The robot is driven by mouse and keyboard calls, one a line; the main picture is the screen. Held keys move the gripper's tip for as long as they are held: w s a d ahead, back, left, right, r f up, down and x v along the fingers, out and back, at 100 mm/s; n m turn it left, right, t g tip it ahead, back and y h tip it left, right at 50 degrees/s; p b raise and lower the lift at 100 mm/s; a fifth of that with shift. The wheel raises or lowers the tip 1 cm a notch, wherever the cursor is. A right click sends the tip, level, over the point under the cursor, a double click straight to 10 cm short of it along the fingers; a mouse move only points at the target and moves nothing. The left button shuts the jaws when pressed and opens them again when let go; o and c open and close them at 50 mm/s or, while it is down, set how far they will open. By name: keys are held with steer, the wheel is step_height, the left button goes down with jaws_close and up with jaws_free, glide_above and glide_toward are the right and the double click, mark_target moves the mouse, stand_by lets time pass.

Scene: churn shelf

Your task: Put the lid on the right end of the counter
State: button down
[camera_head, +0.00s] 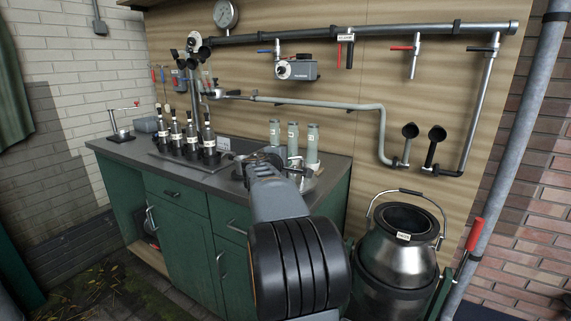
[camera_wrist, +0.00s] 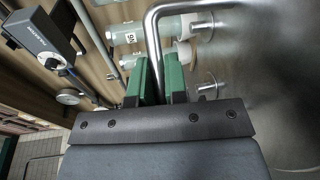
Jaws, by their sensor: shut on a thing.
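The lid is a shiny steel disc with a bent tube handle and fills the right of the wrist view (camera_wrist: 270,110). My gripper (camera_wrist: 160,85) has green fingers and is shut on the lid's handle (camera_wrist: 154,40). In the head view my gripper (camera_head: 268,160) is over the right part of the dark grey counter (camera_head: 130,150). My arm hides most of the lid there; a bright metal edge (camera_head: 318,183) shows beside it. I cannot tell whether the lid touches the counter.
Several pale green cylinders (camera_head: 312,143) stand behind my gripper at the counter's right end. Several dark bottles (camera_head: 191,138) stand on a tray further left. An open steel churn (camera_head: 395,255) stands right of the counter. Pipes (camera_head: 330,105) run along the wall behind.

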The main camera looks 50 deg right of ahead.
stand_by(0.4)
steer(key=c, duration=1.6)
jaws_free()
steer(key=shift+f, duration=0.2)
steer(key=o, duration=0.5)
steer(key=shift+c, duration=0.2)
steer(key=shift+r, duration=0.1)
steer(key=shift+a, duration=0.2)
steer(key=v, duration=1.2)
steer(key=s+a+f+m+g+y, duration=0.1)
steer(key=s+a+f+y, duration=0.3)
steer(key=a+f, duration=0.3)
steer(key=s+a+f+m+g+y, duration=0.1)
steer(key=s+a+f+y, duration=0.3)
steer(key=a, duration=0.7)
steer(key=s+a+f+m+g+y, duration=0.1)
steer(key=s+a+f+m+y, duration=0.2)
steer(key=a+f+y, duration=0.4)
step_height(320, 180, down, 5)
steer(key=shift+s+a+f+p, duration=0.1)
steer(key=shift+s+a+p, duration=0.2)
steer(key=shift+s+a, duration=0.65)
